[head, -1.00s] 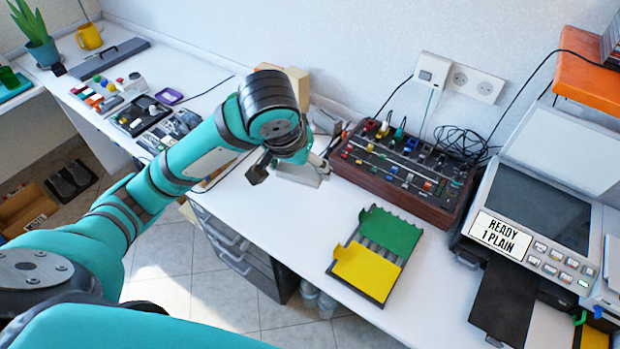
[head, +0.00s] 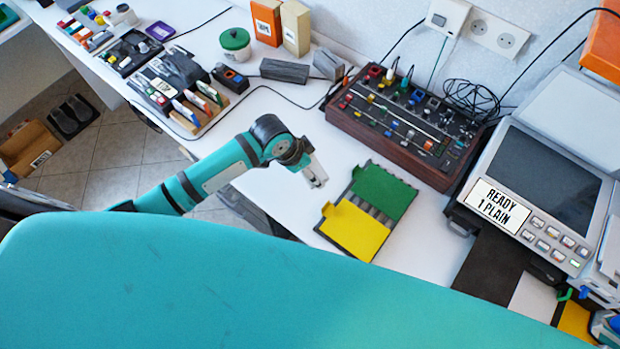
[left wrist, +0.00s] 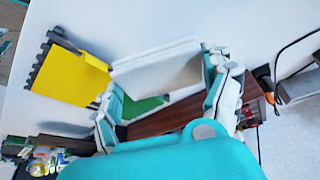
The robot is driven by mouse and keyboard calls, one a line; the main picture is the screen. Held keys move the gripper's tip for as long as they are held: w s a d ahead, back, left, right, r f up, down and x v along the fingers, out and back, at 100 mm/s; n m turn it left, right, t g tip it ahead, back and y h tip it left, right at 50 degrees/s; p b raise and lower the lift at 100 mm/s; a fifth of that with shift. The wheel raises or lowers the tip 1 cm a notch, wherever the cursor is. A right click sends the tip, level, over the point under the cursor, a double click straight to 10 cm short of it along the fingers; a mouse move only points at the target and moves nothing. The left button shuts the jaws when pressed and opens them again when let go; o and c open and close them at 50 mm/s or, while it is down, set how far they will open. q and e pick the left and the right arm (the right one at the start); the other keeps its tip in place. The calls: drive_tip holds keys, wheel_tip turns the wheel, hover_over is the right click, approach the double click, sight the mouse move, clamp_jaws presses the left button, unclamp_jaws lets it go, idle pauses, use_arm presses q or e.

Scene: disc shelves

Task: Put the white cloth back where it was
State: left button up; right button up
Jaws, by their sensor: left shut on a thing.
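My left gripper (head: 314,174) comes in from the left in the head view, above the white desk just left of the green and yellow rack. In the left wrist view my left gripper (left wrist: 165,97) is shut on the white cloth (left wrist: 155,70), a pale folded piece between its fingers. The cloth hangs over the desk, with the rack (left wrist: 70,78) beyond it. In the head view the cloth is too small to tell from the pale fingertips. My right gripper is not in view.
The rack (head: 362,228) lies near the desk's front edge. A control box with knobs (head: 405,120) stands behind it, and a printer (head: 545,185) at the right. A green-lidded tub (head: 234,45), boxes and a grey block (head: 285,70) stand at the back. My teal body hides the lower picture.

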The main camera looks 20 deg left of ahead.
sight(309, 180)
use_arm(q)
wheel_tip(309, 180, down, 2)
drive_tip(key=shift+f, duration=0.6)
wheel_tip(309, 180, down, 3)
drive_tip(key=shift+f, duration=0.45)
drive_tip(key=o, duration=0.9)
drive_tip(key=shift+o, duration=0.5)
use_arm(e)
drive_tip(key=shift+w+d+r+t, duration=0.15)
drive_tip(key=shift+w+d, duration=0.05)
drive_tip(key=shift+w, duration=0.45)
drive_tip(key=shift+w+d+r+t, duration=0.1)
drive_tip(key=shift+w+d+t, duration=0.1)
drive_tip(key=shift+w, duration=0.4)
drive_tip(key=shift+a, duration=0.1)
